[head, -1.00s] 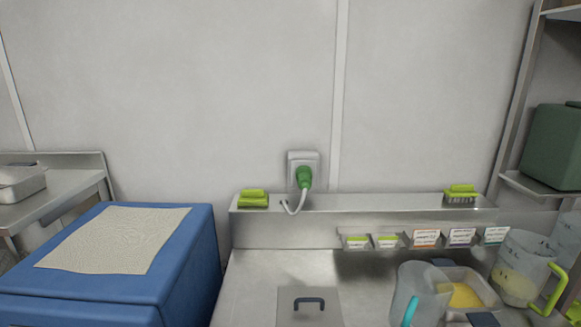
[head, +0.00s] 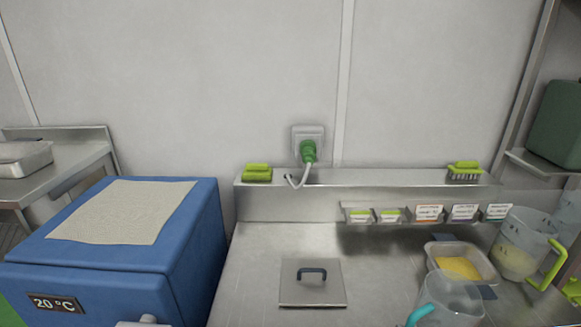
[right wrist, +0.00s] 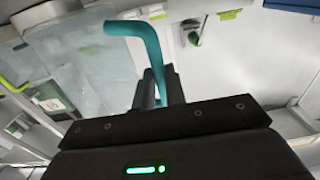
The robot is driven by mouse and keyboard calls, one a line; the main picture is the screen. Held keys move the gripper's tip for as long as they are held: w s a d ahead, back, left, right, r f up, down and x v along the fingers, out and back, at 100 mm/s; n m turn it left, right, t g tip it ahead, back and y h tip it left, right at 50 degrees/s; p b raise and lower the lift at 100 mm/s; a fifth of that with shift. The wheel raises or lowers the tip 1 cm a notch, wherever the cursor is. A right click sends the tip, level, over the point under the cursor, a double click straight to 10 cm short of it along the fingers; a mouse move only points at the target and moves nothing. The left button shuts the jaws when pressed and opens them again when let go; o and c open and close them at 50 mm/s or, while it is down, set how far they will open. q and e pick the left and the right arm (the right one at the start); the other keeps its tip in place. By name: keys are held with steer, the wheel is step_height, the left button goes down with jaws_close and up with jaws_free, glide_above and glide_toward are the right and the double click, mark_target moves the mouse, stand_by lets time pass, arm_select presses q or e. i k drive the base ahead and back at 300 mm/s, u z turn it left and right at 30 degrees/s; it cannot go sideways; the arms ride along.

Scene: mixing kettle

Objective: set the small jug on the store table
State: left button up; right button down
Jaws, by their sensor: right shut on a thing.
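A clear jug with a teal handle (head: 452,297) shows at the bottom right of the head view, in front of the steel counter's tub; its lower part is cut off. In the right wrist view my right gripper (right wrist: 160,92) is shut on the teal handle, and the jug's translucent wall (right wrist: 72,62) fills the left. I cannot tell whether the jug hangs clear of the counter. A steel table (head: 75,172) stands at the far left with a metal pan on it; no label tells whether it is the store table. My left gripper is not in view.
A blue box (head: 110,258) with a cloth on top stands left of the steel counter (head: 258,262). A lid (head: 312,288), a tub of yellow stuff (head: 462,252) and a lime-handled jug (head: 520,245) are on the counter. A ledge with brushes runs behind.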

mark_target(384, 283)
steer(key=k, duration=0.5)
steer(key=u, duration=3.2)
steer(key=k, duration=2.4)
steer(key=z, duration=0.8)
